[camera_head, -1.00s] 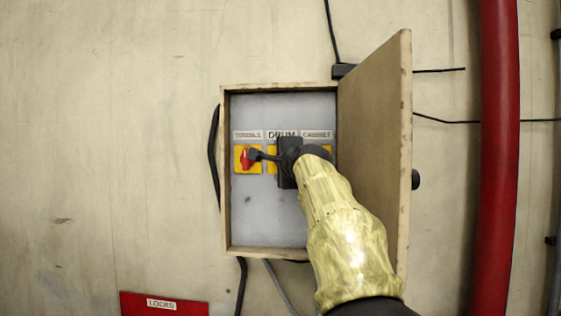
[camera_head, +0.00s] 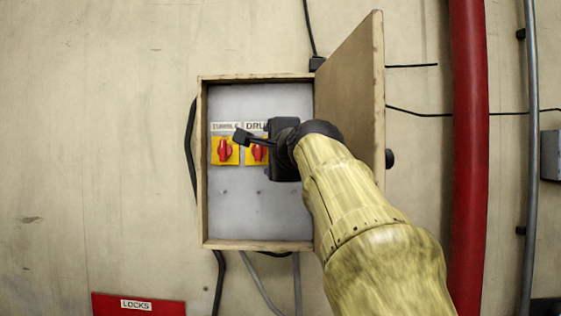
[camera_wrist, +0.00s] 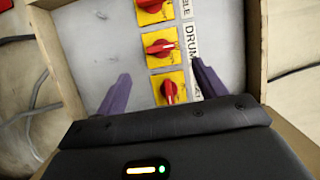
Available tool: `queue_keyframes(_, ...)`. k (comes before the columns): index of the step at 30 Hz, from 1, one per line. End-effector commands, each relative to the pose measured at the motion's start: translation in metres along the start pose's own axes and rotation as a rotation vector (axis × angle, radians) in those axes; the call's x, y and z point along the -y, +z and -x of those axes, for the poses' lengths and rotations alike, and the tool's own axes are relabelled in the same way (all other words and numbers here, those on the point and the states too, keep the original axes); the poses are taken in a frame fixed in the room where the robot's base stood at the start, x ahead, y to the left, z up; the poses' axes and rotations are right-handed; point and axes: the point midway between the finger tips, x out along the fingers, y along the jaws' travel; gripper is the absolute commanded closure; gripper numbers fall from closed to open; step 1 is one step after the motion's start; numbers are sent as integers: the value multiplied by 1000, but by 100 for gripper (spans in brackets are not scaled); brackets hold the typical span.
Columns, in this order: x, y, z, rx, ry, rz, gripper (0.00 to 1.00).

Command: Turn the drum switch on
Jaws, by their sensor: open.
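The DRUM switch is a red knob on a yellow plate (camera_head: 258,152) in the open wall box, under the DRUM label. In the wrist view its red knob (camera_wrist: 160,47) lies crosswise on the picture, beside the label (camera_wrist: 191,42). My gripper (camera_head: 242,137) is open and empty in front of the panel, just right of and partly over the DRUM switch. In the wrist view its purple fingers (camera_wrist: 162,86) stand either side of the lowest red knob (camera_wrist: 169,90), with the DRUM knob beyond the tips. I cannot tell whether a finger touches anything. In the head view my gripper hides the third switch.
The TUMBLE switch (camera_head: 225,151) sits left of DRUM. The wooden box (camera_head: 203,200) has raised rims, and its open door (camera_head: 350,95) stands out at the right, near my arm. A red pipe (camera_head: 468,180) runs farther right. The lower panel is clear.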

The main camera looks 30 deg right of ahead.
Motion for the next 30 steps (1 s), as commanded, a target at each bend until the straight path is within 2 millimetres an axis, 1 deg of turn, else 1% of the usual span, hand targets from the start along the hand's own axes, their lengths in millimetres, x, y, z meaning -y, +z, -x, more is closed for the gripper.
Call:
queue_keyframes(1,-3,0,12,-1,-3,1,29)
queue_keyframes(3,-2,0,26,-1,-3,2,29)
queue_keyframes(6,-2,0,44,-1,-3,1,29)
queue_keyframes(10,-1,0,59,-1,-1,1,29)
queue_keyframes(14,-1,0,64,-1,1,1,29)
queue_keyframes(26,0,0,63,0,1,1,29)
queue_keyframes(29,-6,1,60,1,12,8,29)
queue_keyframes(30,-12,2,57,4,25,18,29)
